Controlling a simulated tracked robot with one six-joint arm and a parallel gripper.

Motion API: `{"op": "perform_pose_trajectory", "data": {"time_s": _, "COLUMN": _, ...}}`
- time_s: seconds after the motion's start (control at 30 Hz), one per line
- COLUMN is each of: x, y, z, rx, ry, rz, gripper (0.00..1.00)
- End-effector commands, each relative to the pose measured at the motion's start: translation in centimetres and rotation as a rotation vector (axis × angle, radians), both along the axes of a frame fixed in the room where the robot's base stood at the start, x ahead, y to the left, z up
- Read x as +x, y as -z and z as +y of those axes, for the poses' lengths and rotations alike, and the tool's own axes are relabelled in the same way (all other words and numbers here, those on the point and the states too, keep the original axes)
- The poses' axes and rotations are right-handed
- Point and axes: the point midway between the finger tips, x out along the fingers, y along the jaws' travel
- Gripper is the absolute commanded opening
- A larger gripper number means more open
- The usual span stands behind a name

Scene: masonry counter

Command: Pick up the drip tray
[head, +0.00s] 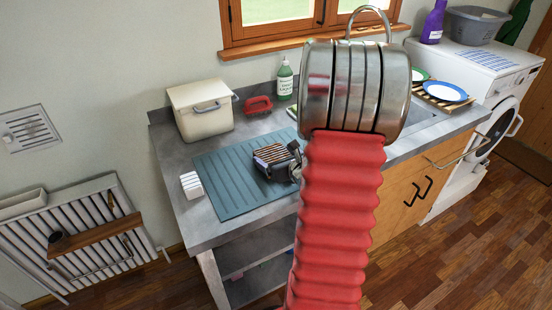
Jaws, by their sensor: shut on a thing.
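The drip tray (268,154) looks like a small dark tray with brown slats across its top. It is over the right part of the teal ridged mat (220,185) on the grey counter. My gripper (288,161) is at its right side, shut on it. The fingers are small and dark here, and my red ribbed arm with its metal joint hides the counter just to the right. I cannot tell whether the tray touches the mat or is slightly above it.
A small white block (191,185) lies by the mat's left edge. A cream bin (202,112), a red brush (257,105) and a green bottle (285,80) stand behind. Plates (444,91) sit on a slatted rack at right. The mat's left half is clear.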

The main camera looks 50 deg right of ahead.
Motion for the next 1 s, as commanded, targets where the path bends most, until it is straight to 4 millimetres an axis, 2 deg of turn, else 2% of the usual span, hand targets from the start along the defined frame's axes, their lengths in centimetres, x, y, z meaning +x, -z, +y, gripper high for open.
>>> {"op": "perform_pose_trajectory", "data": {"time_s": 0.27, "x": 0.1, "y": -1.8, "z": 0.0, "rx": -0.004, "ry": -0.001, "rz": -0.003, "gripper": 0.57}}
{"op": "perform_pose_trajectory", "data": {"time_s": 0.8, "x": 0.0, "y": -9.1, "z": 0.0, "rx": -0.003, "ry": 0.0, "rz": -0.003, "gripper": 0.57}}
{"op": "perform_pose_trajectory", "data": {"time_s": 1.0, "x": 0.0, "y": -10.0, "z": 0.0, "rx": -0.002, "ry": 0.001, "rz": -0.001, "gripper": 0.57}}
